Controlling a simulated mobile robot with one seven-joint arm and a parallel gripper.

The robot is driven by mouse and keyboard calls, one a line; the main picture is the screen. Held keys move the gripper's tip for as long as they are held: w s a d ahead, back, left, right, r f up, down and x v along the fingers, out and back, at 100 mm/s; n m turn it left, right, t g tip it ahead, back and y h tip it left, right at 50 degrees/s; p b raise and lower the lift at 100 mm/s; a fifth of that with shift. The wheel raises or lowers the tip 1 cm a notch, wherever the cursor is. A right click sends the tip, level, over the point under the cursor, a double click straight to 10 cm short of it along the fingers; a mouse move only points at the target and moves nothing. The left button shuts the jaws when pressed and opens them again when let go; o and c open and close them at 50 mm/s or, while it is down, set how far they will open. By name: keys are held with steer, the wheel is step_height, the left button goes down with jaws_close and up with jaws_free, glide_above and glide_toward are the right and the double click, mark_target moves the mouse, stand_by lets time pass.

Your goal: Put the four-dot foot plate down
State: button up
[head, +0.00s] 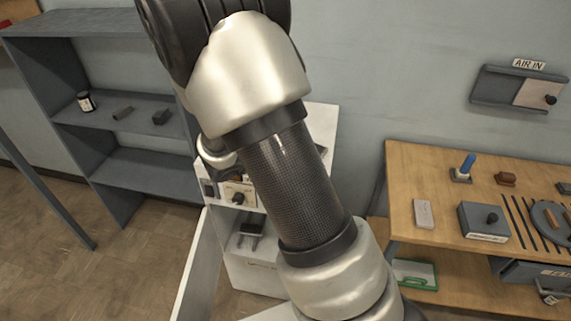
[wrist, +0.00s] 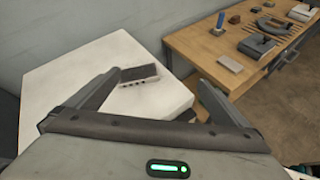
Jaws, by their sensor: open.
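The four-dot foot plate (wrist: 140,75) is a small grey plate with a pale front edge bearing a row of dark dots. In the wrist view it lies flat on the white cabinet top (wrist: 75,78). My gripper (wrist: 159,78) is open, its fingers wide apart, with nothing held between them. The plate shows beyond the gripper's bar, near the left fingertip; I cannot tell whether they touch. In the head view my arm hides the gripper and the plate.
A wooden workbench (head: 410,172) with a grey box (head: 484,222), a pale block (head: 424,213) and other parts stands right. A dark shelf unit (head: 140,165) stands left. The white cabinet (head: 322,125) has open lower compartments. Much of its top is bare.

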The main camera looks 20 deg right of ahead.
steer(key=s+a+r+m+g+y, duration=0.1)
steer(key=s+r+m+y, duration=0.2)
steer(key=s+r+m, duration=0.3)
steer(key=s+a+r+m+g+y, duration=0.1)
steer(key=s+r+m+g+y, duration=0.1)
steer(key=s+r+m, duration=0.35)
steer(key=s+a+r+m+t+y, duration=0.3)
steer(key=s+a+r+m+y, duration=0.2)
steer(key=s+a+m, duration=0.3)
steer(key=s+a+y, duration=0.1)
steer(key=s+a, duration=0.1)
steer(key=shift+s+a+r+t, duration=0.15)
steer(key=shift+s+a+t, duration=0.1)
steer(key=shift+a+t, duration=0.05)
